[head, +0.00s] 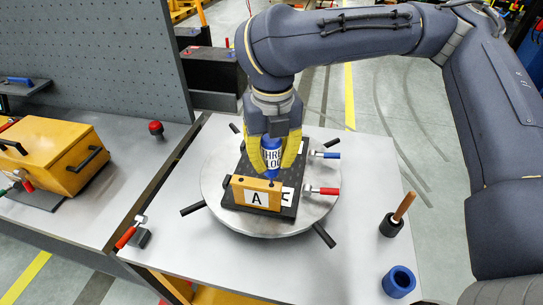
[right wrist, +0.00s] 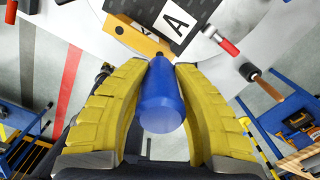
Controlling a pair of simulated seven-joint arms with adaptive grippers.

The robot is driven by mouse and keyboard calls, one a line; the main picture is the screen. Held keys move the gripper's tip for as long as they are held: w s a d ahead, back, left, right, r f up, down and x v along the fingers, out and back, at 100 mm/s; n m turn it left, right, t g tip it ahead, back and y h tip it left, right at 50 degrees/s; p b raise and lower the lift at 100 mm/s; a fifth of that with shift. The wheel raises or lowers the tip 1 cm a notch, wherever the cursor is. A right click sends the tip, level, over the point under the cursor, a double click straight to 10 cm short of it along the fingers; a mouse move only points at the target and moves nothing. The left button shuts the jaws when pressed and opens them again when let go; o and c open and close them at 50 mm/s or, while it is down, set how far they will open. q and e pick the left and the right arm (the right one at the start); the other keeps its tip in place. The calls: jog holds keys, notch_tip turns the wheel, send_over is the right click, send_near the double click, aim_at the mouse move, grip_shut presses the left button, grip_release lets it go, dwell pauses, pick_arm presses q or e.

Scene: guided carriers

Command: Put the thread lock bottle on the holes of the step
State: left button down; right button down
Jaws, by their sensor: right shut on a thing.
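The blue thread lock bottle (head: 271,158) with a white lettered label is upright between the yellow fingers of my right gripper (head: 272,168). In the right wrist view the blue bottle (right wrist: 162,100) is between both fingers (right wrist: 160,85), which are shut on it. The orange step (head: 238,189) bears a white A plate and dark spots on its top. It is on a black plate (head: 232,215) on the round turntable (head: 213,180). The bottle's lower end is just behind the step's top edge; I cannot tell whether it touches anything. My left gripper is out of view.
Clamps with a blue handle (head: 331,155) and a red handle (head: 329,191) are at the plate's right. Dark bars stick out around the turntable. A wooden-handled tool (head: 403,207) and a blue ring (head: 398,281) are at right. An orange case (head: 58,150) is at left.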

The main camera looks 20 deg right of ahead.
jog(key=shift+f, duration=0.55)
dwell(1.9)
jog(key=shift+r, duration=0.1)
jog(key=shift+r, duration=3.45)
jog(key=w+a, duration=0.4)
jog(key=a, duration=0.2)
jog(key=shift+s+a+f, duration=0.1)
jog(key=shift+s+f, duration=0.05)
jog(key=shift+f, duration=1.35)
jog(key=shift+s+a+f, duration=0.1)
jog(key=shift+f, duration=1.35)
jog(key=shift+f, duration=0.45)
